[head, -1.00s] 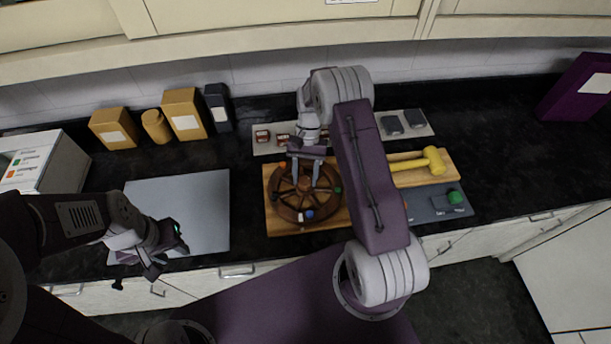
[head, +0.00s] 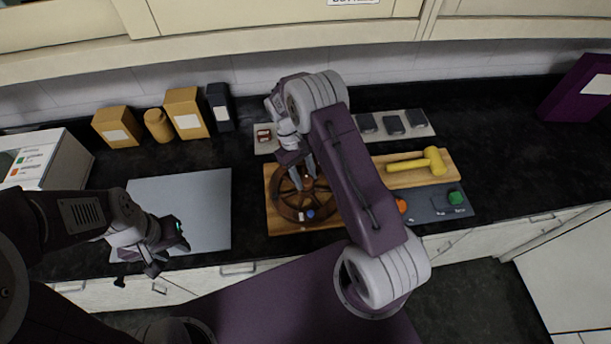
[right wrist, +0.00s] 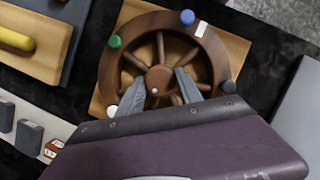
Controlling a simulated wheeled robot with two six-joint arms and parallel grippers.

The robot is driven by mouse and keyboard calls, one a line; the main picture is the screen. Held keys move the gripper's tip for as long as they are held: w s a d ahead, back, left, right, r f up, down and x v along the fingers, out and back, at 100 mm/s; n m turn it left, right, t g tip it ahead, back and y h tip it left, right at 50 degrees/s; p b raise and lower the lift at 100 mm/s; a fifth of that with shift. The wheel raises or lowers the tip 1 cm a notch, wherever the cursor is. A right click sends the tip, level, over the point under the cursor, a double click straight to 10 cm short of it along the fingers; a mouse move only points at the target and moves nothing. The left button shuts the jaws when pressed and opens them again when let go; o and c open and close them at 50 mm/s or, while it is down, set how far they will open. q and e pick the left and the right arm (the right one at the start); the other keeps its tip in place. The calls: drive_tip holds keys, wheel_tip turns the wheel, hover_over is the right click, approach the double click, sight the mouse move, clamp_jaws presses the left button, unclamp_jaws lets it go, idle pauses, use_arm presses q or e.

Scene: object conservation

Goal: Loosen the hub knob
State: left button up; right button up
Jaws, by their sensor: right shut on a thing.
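The hub knob (right wrist: 158,80) is a round brown knob at the middle of a spoked wooden wheel (head: 285,212). In the right wrist view the wheel (right wrist: 119,62) carries blue, green, white and dark pegs on its rim and a small white mark. My right gripper (head: 306,183) reaches down to the wheel's centre. In the right wrist view its two grey fingers (right wrist: 160,76) stand on either side of the hub knob, shut on it. My left gripper (head: 170,257) is empty and open over the front edge of a grey mat (head: 205,205).
A wooden board (head: 273,226) lies under the wheel. A yellow mallet (head: 432,161) rests to the right, behind a dark panel (head: 428,206) with a green knob (head: 455,198). Dark blocks (head: 393,125) sit on a pale strip behind. Boxes (head: 187,113) stand at the back left.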

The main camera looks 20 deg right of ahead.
drive_tip(key=shift+w+r+n+h, duration=0.2)
drive_tip(key=shift+n+h, duration=0.1)
drive_tip(key=shift+n, duration=0.4)
drive_tip(key=shift+t, duration=0.3)
drive_tip(key=o, duration=1.4)
drive_tip(key=shift+c, duration=0.2)
drive_tip(key=shift+a+f, duration=0.1)
drive_tip(key=shift+f, duration=0.05)
drive_tip(key=b+v, duration=0.2)
drive_tip(key=v, duration=0.7)
